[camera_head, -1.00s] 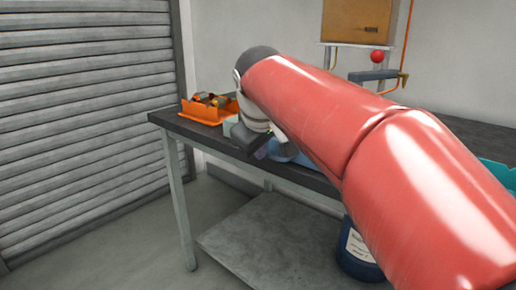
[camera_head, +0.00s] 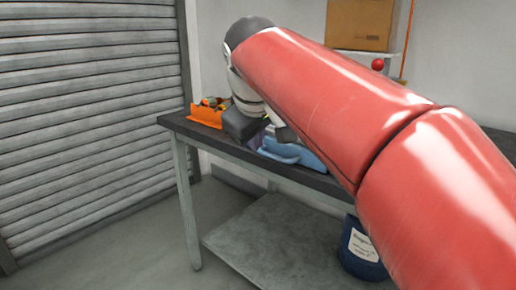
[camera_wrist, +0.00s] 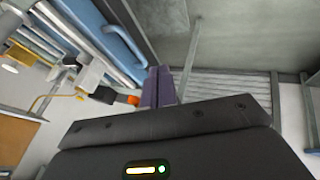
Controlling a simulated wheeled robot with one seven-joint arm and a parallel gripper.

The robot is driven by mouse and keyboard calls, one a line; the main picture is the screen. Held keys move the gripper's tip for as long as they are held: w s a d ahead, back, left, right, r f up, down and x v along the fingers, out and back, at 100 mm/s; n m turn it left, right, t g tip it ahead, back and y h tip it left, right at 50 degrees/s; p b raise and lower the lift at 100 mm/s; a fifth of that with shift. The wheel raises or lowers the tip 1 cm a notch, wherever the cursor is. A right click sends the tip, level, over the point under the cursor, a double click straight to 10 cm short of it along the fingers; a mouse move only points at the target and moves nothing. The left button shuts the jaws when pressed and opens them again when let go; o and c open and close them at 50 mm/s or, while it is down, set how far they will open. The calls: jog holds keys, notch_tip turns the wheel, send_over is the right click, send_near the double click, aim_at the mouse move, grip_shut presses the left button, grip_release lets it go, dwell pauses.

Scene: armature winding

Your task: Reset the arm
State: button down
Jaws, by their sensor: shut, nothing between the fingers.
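My red arm crosses the head view from the lower right, with its wrist end high over the workbench (camera_head: 310,184). My gripper (camera_head: 262,138) points down near the bench's left part and is mostly hidden by the dark hand body. In the wrist view my gripper's two purple fingers (camera_wrist: 157,86) lie together, with nothing seen between them.
An orange tray (camera_head: 207,117) with small parts stands at the bench's left end. A blue item (camera_head: 292,152) lies right of my gripper. A blue drum (camera_head: 358,250) stands under the bench. A cardboard box (camera_head: 360,24) is on the shelf behind. Floor at left is clear.

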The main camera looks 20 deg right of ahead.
jog(key=s+d+f+m+g+y, duration=0.1)
jog(key=s+f+m, duration=0.4)
jog(key=s+f, duration=1.4)
notch_tip(320, 180, down, 3)
jog(key=shift+d+f+m+y, duration=0.15)
jog(key=shift+f+m+y, duration=0.05)
jog(key=shift+m+y, duration=0.2)
